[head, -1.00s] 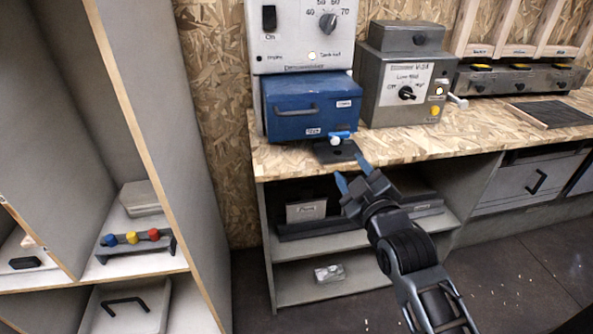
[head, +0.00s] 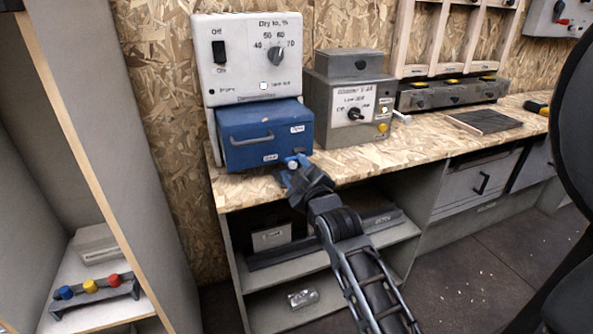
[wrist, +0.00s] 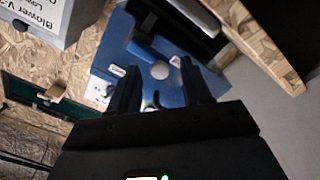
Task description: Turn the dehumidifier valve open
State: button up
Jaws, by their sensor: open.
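The dehumidifier (head: 240,90) is a white box with a switch and a dial, set above a blue tank (head: 265,135) on the workbench. Its small valve, with a light round end (head: 292,163) and blue handle, sits low at the tank's front right. My gripper (head: 287,175) is at the valve, its fingers partly covering it in the head view. In the wrist view, my open gripper (wrist: 160,85) has the light round valve end (wrist: 160,70) between its fingertips, with blue surface behind. Contact with the handle cannot be told.
A grey blower box (head: 340,110) stands right of the tank. The wooden bench top (head: 370,150) is mostly clear, with a dark board (head: 483,121) farther right. Open shelves (head: 390,240) lie under the bench. A tall grey cabinet (head: 120,110) stands at the left.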

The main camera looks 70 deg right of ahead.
grip_shut()
dwell(0.4)
jog(key=shift+r+m, duration=0.1)
jog(key=shift+m, duration=0.2)
jog(key=r+m+p, duration=0.1)
jog(key=m+p, duration=0.1)
jog(key=m, duration=0.3)
jog(key=s+d+r+m+p, duration=0.1)
jog(key=m+p, duration=0.2)
jog(key=m, duration=0.3)
jog(key=s+d+r+m+p, duration=0.1)
jog(key=m+p, duration=0.1)
jog(key=m, duration=0.4)
jog(key=shift+s+r+p, duration=0.1)
jog(key=shift+s+p, duration=0.15)
jog(key=shift+p, duration=0.15)
jog(key=shift+d+m, duration=0.15)
jog(key=shift+m, duration=0.25)
jog(key=shift+s, duration=0.1)
